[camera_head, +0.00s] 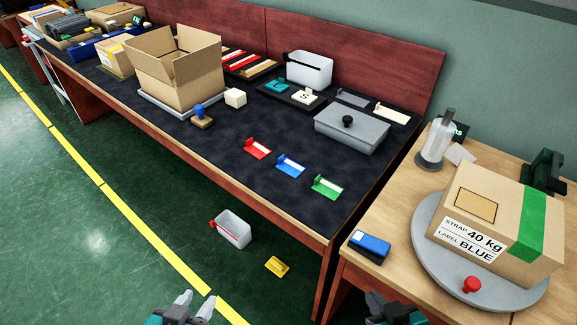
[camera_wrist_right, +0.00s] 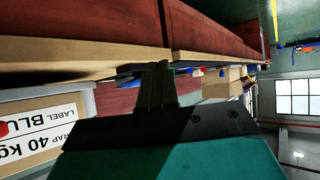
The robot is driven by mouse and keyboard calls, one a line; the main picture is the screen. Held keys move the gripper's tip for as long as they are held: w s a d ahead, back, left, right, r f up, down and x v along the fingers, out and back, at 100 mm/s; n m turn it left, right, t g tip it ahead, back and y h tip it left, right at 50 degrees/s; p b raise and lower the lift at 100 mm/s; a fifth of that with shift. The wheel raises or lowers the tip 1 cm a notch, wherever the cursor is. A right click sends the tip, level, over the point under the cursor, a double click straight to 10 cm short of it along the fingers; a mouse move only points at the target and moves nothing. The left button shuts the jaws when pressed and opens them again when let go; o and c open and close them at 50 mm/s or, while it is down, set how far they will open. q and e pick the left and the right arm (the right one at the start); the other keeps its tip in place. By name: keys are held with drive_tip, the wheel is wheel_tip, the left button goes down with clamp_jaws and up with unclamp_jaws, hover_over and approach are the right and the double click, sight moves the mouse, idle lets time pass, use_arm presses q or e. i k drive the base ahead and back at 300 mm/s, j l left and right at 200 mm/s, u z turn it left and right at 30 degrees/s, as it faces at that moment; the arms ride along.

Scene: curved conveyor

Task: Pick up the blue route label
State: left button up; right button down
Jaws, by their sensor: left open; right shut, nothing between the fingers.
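The blue route label (camera_head: 290,166) lies on the dark mat of the long table, between the red label (camera_head: 257,148) and the green label (camera_head: 327,187). My left gripper (camera_head: 195,305) is open and empty at the bottom of the head view, low in front of the table and well apart from the labels. My right gripper (camera_head: 385,304) is at the bottom edge, below the side table's front. In the right wrist view its fingers (camera_wrist_right: 155,85) are together with nothing between them.
A carton (camera_head: 500,225) reading "STRAP 40 kg LABEL BLUE" sits on a round turntable (camera_head: 425,232) on the side table. An open box (camera_head: 178,75), a stamp (camera_head: 201,117) and a grey lidded box (camera_head: 350,130) stand on the long table. A bin (camera_head: 232,229) and a yellow piece (camera_head: 277,266) are on the floor.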

sight(293, 168)
drive_tip(key=i+j+z, duration=0.1)
drive_tip(key=j, duration=0.25)
drive_tip(key=i+j+z, duration=0.15)
drive_tip(key=j, duration=0.2)
drive_tip(key=i+j+z, duration=0.1)
drive_tip(key=j, duration=0.3)
drive_tip(key=i+j+z, duration=0.15)
drive_tip(key=j, duration=0.25)
drive_tip(key=i+j+z, duration=0.1)
drive_tip(key=j, duration=0.3)
